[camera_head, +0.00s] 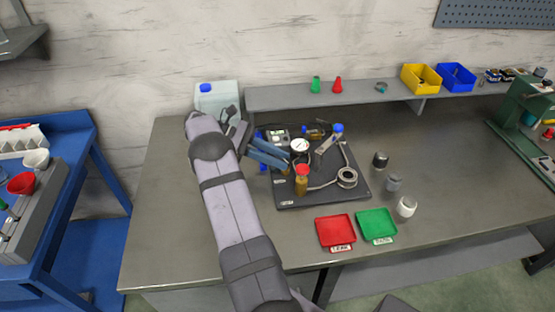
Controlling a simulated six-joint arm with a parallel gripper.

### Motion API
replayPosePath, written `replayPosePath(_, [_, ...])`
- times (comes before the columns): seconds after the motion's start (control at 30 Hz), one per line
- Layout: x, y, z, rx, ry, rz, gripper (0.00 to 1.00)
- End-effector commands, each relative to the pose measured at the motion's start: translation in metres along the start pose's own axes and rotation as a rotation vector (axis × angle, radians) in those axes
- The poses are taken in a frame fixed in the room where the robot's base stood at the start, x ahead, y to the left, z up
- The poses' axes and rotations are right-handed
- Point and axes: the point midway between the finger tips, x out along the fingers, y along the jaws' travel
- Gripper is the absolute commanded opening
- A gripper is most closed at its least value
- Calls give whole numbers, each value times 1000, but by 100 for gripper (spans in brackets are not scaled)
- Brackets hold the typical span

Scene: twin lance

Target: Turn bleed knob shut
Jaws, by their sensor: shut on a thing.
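My gripper (284,163) reaches in from the left over a dark board (318,204) on the bench. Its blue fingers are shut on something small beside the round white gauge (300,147). It appears to be the bleed knob, but the fingers hide it and its angle cannot be told. An amber bottle with a red cap (302,182) stands just in front of the fingertips. A blue-topped part (337,128) with a grey lever and a hose ending in a metal ring (347,177) are to the right on the board.
A red tray (319,241) and a green tray (361,229) lie in front of the board. Black, grey and white cups (406,206) stand to its right. A white jug (217,100) is behind my arm. A shelf (270,101) runs along the back. The bench's front left is clear.

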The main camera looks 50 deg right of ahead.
Motion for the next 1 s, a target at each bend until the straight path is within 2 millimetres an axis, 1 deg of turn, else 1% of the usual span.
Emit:
replayPosePath(0.3, [1,1,0,21,-3,-51,1])
replayPosePath(0.73, [0,1,1,24,-4,-56,1])
replayPosePath(0.77, [0,1,2,24,-4,-55,25])
replayPosePath(0.8, [0,1,2,24,-4,-55,35])
replayPosePath(0.83, [0,1,1,24,-4,-55,42])
replayPosePath(1.0, [0,2,1,23,-3,-54,42])
